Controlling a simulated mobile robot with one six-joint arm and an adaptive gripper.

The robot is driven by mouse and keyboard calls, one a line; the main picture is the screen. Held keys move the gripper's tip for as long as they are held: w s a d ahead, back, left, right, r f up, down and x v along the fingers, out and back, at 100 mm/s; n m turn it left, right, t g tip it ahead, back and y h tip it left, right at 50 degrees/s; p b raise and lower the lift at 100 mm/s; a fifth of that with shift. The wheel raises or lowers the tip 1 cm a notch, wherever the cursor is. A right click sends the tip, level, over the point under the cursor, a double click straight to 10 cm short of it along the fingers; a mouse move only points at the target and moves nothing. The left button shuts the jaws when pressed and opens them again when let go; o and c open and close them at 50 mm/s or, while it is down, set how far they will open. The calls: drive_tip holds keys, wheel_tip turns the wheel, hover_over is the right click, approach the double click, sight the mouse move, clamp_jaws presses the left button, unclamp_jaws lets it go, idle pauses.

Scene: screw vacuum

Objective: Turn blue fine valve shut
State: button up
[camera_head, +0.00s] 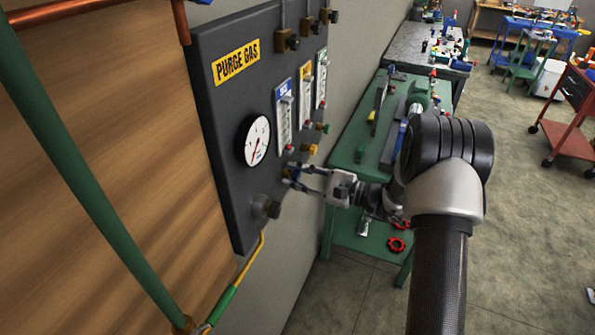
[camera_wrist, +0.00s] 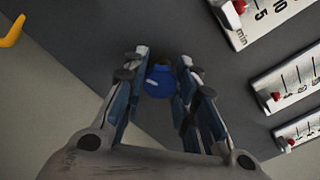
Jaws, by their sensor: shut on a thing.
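The blue fine valve (camera_wrist: 159,81) is a small blue knob on the dark panel. In the wrist view it sits between the fingertips of my gripper (camera_wrist: 160,88), with a finger against each side. In the head view my gripper (camera_head: 289,177) reaches in from the right to the lower right part of the panel, and its fingers mostly hide the blue knob there. The turn angle of the knob cannot be told.
The dark purge gas panel (camera_head: 218,110) carries a round gauge (camera_head: 257,141) and three flow meters, including the left one (camera_head: 285,118). Yellow (camera_head: 310,150) and green (camera_head: 323,127) knobs stand close by. A green bench (camera_head: 345,150) with tools is behind my arm.

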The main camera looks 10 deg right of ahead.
drive_tip(key=shift+m+p, duration=1.2)
drive_tip(key=shift+m, duration=1.1)
drive_tip(key=o, duration=1.1)
drive_tip(key=v, duration=1.2)
